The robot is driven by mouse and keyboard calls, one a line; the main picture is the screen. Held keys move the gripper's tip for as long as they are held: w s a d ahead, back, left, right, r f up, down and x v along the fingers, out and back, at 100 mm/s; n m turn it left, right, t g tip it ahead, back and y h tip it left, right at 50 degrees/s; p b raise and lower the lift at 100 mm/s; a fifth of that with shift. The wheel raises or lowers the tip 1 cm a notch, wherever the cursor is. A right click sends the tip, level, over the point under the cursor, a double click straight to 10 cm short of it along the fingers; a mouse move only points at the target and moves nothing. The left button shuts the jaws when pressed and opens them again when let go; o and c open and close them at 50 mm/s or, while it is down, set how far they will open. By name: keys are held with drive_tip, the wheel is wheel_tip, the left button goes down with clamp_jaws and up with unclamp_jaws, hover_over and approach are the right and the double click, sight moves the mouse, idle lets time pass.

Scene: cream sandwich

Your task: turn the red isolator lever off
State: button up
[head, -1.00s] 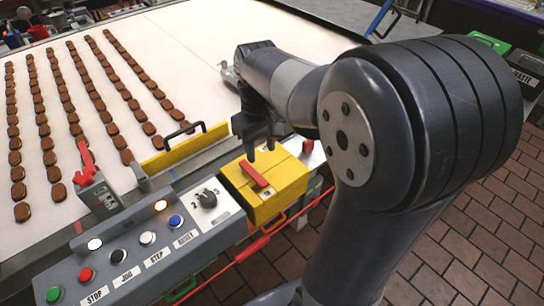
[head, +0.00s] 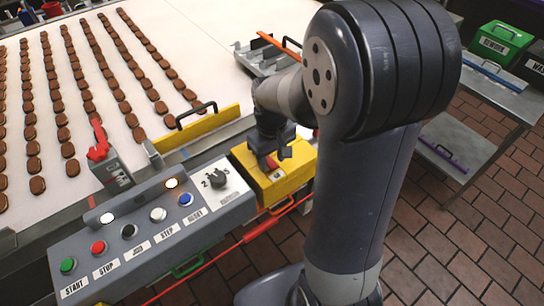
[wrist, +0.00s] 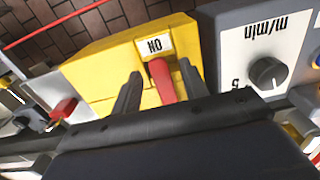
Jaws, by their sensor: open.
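The red isolator lever (wrist: 161,80) sits on the yellow isolator box (wrist: 95,65), and in the wrist view its tip points at a white ON label (wrist: 154,46). My gripper (wrist: 158,82) is open, with one dark finger on each side of the lever; I cannot tell whether either finger touches it. In the head view my gripper (head: 277,158) is over the yellow box (head: 294,180), and it hides most of the lever (head: 271,162).
The grey control panel (head: 90,262) with several buttons and a dial (head: 217,181) adjoins the box on the left. A red cord (head: 262,228) runs along the front. A yellow guard (head: 190,132) with a black handle stands behind, beside the white belt (head: 215,70) with rows of biscuits.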

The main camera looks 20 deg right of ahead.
clamp_jaws()
idle(0.6)
drive_tip(key=d+n, duration=0.1)
drive_tip(key=w+d+n, duration=0.1)
drive_tip(key=n, duration=0.1)
drive_tip(key=d+n, duration=0.1)
drive_tip(key=shift+w+n, duration=0.3)
drive_tip(key=shift+w, duration=0.1)
drive_tip(key=w+d+n, duration=0.1)
drive_tip(key=w+n, duration=0.1)
drive_tip(key=n, duration=0.1)
drive_tip(key=shift+d+n, duration=0.3)
drive_tip(key=shift+d, duration=0.05)
drive_tip(key=w+n, duration=0.1)
drive_tip(key=n, duration=0.1)
drive_tip(key=w+d+n, duration=0.1)
drive_tip(key=w+n, duration=0.1)
drive_tip(key=shift+w+n+p, duration=0.1)
drive_tip(key=shift+n+p, duration=0.2)
drive_tip(key=w+n, duration=0.1)
drive_tip(key=n, duration=0.1)
drive_tip(key=shift+w+n, duration=0.3)
drive_tip(key=shift+w, duration=0.1)
drive_tip(key=shift+w+a+n, duration=0.2)
drive_tip(key=shift+w+n, duration=0.75)
drive_tip(key=shift+n, duration=0.35)
